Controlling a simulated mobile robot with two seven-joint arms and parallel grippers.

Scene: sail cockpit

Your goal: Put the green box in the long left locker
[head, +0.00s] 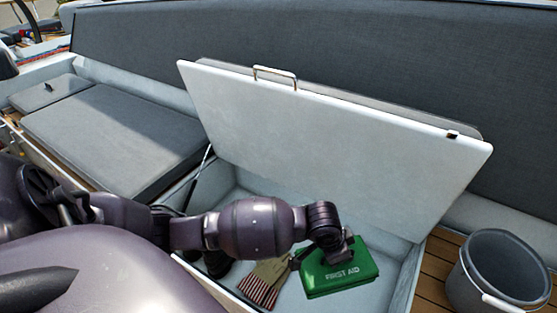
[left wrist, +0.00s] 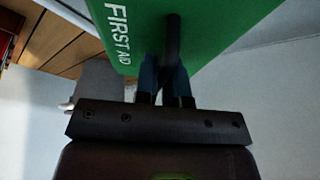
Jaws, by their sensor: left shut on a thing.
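The green box (head: 340,272), marked FIRST AID, is inside the open white locker (head: 403,283), near its right end. My left gripper (head: 318,254) reaches down into the locker and is shut on the box's dark handle. In the left wrist view the fingers (left wrist: 166,85) close around the handle of the green box (left wrist: 205,30). I cannot tell whether the box rests on the locker floor or hangs just above it. The locker's white lid (head: 330,140) stands raised behind. My right gripper is in neither view.
A striped-cuffed glove (head: 262,283) lies in the locker just left of the box, with dark items further left. A grey bucket (head: 498,272) stands on the wooden deck to the right. A closed cushioned seat (head: 115,138) lies to the left.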

